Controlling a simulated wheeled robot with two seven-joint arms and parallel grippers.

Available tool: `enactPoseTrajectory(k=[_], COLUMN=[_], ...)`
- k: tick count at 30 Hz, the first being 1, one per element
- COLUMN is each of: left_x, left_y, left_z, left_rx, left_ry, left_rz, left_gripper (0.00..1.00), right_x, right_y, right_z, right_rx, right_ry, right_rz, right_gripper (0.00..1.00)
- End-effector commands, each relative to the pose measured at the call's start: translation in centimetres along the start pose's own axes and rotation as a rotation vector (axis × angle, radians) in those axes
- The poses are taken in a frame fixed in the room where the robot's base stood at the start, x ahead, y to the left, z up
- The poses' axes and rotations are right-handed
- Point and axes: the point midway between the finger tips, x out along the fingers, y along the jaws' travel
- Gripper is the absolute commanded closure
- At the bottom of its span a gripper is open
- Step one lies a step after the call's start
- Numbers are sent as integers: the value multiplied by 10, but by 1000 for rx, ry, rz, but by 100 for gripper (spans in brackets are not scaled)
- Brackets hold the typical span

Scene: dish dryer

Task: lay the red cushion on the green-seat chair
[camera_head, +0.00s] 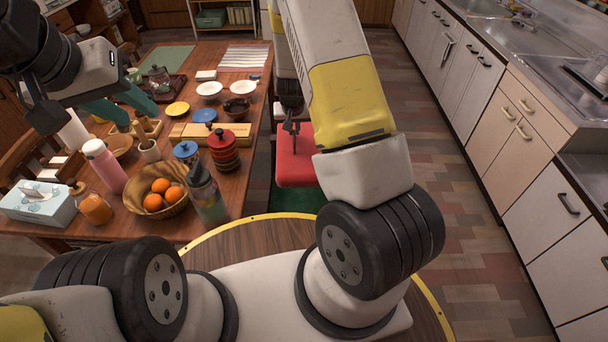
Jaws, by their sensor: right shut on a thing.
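The red cushion (296,170) is right of the table, in the middle of the view, partly hidden behind my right arm. My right gripper (291,128) is shut on the red cushion at its far part; the contact is small in the picture. A green seat (288,199) of the chair shows below and nearer than the cushion; most of it is hidden. I cannot tell whether cushion and seat touch. My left gripper (138,116) is open above the left part of the table, with its two teal fingers apart.
The wooden table (190,226) is crowded: a basket of oranges (157,194), a grey-green bottle (205,190), a red stacked pot (223,150), a pink bottle (104,165) and a tissue box (38,203). Kitchen cabinets (505,130) line the right. The floor between is clear.

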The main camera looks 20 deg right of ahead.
Motion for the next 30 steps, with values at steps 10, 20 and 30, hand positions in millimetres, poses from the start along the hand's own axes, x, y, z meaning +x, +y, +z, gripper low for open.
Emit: enactPoseTrajectory(k=[10, 20, 30], left_x=[0, 0, 0], left_y=[0, 0, 0], left_z=[0, 0, 0], left_rx=[0, 0, 0], left_ry=[0, 0, 0], left_rz=[0, 0, 0], left_gripper=[66, 66, 66], right_x=[162, 218, 255], right_y=[7, 6, 5], right_z=[42, 69, 83], right_rx=[59, 66, 66], right_ry=[-9, -7, -6], right_rz=[37, 35, 35], right_gripper=[100, 100, 100])
